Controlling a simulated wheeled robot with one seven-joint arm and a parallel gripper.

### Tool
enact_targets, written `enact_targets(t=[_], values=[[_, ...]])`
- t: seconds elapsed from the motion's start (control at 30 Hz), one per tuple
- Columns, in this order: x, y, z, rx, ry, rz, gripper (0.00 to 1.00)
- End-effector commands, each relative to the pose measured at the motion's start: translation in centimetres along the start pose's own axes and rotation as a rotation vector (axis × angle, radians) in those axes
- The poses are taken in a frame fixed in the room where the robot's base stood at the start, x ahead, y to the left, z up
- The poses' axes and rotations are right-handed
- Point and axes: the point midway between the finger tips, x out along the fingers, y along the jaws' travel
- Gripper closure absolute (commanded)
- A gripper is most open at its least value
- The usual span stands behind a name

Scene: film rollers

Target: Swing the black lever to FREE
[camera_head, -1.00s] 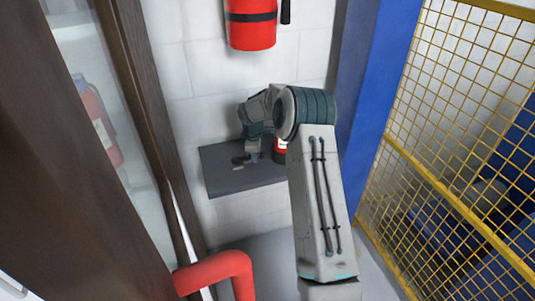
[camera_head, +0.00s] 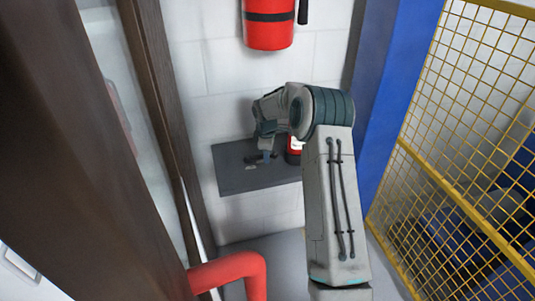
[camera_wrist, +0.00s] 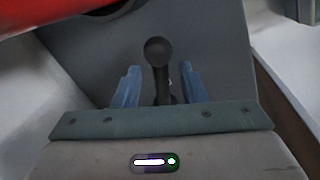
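The black lever (camera_wrist: 158,55) has a round knob and stands on a dark grey plate (camera_wrist: 215,45) in the wrist view. My gripper (camera_wrist: 160,82) is open, with one blue finger on each side of the lever's shaft. I see a gap between the shaft and each finger, and the knob reaches beyond the fingertips. In the head view the lever (camera_head: 252,159) shows small and dark on the grey plate (camera_head: 240,180), just left of my gripper (camera_head: 266,156). The FREE marking cannot be read in either view.
A red and white object (camera_head: 295,147) stands at the plate behind my arm. A red extinguisher (camera_head: 268,30) hangs above. A red pipe (camera_head: 235,270) bends below. A brown frame (camera_head: 165,110) stands left; a blue post (camera_head: 395,100) and yellow mesh (camera_head: 465,120) stand right.

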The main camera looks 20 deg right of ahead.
Motion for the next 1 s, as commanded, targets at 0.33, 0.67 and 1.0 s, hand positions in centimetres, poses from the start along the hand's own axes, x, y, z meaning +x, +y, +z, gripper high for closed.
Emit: enact_targets(t=[0.33, 0.67, 1.0], values=[[-7.4, 0.1, 0.0, 0.0, 0.0, 0.005, 0.62], [-12.4, 0.1, 0.0, 0.0, 0.0, 0.002, 0.62], [-13.0, 0.0, 0.0, 0.0, 0.0, 0.0, 0.62]])
